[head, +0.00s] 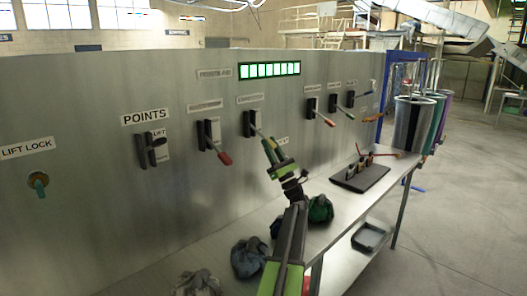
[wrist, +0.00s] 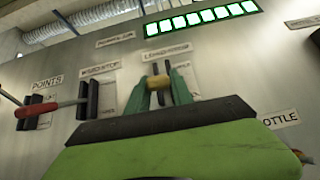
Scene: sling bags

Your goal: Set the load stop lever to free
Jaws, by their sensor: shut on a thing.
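The load stop lever has a black mount (head: 249,122) on the upright grey panel in the head view. Its arm slopes down and to the right toward my gripper (head: 272,152). In the wrist view, the label above the lever looks like load stop, though it is blurred. The lever's yellowish handle (wrist: 158,83) sits between the green fingers of my gripper (wrist: 160,92), which are shut on it. The fingers hide part of the lever and its lower plate. I cannot read a free mark.
A red-handled lever (head: 222,157) is close on the left; it also shows in the wrist view (wrist: 37,109). Another red-handled lever (head: 327,121) is on the right. A bench (head: 345,205) below holds cloth bundles and a black tray (head: 361,179). Green lights (head: 270,69) glow above.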

